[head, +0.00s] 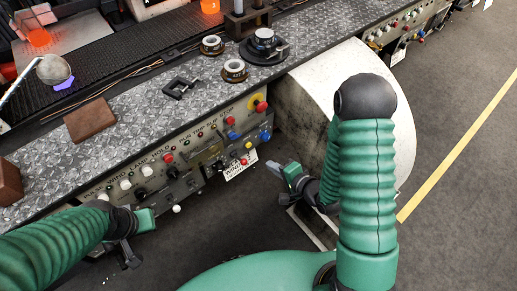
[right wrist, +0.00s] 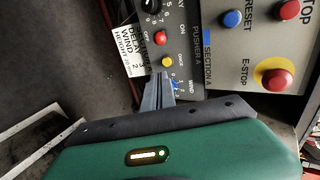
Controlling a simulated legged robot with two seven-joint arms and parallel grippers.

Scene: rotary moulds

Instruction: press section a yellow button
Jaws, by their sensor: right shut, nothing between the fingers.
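The small yellow button (right wrist: 166,62) is on the dark Section A / Pusher A panel (right wrist: 196,45) in the right wrist view, below a small red button (right wrist: 160,38). My right gripper (right wrist: 159,78) is shut and empty, its fingertips just below the yellow button in that view; I cannot tell whether they touch the panel. In the head view, my right gripper (head: 276,167) is apart from the control panel face (head: 205,160), to its right. My left gripper (head: 128,254) is at the lower left, in front of the panel; its finger opening is unclear.
A red emergency stop on a yellow ring (right wrist: 277,80) and a blue reset button (right wrist: 232,18) sit right of the Section A panel. A large white drum (head: 335,85) stands behind my right arm. A brown block (head: 90,120) lies on the metal ledge.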

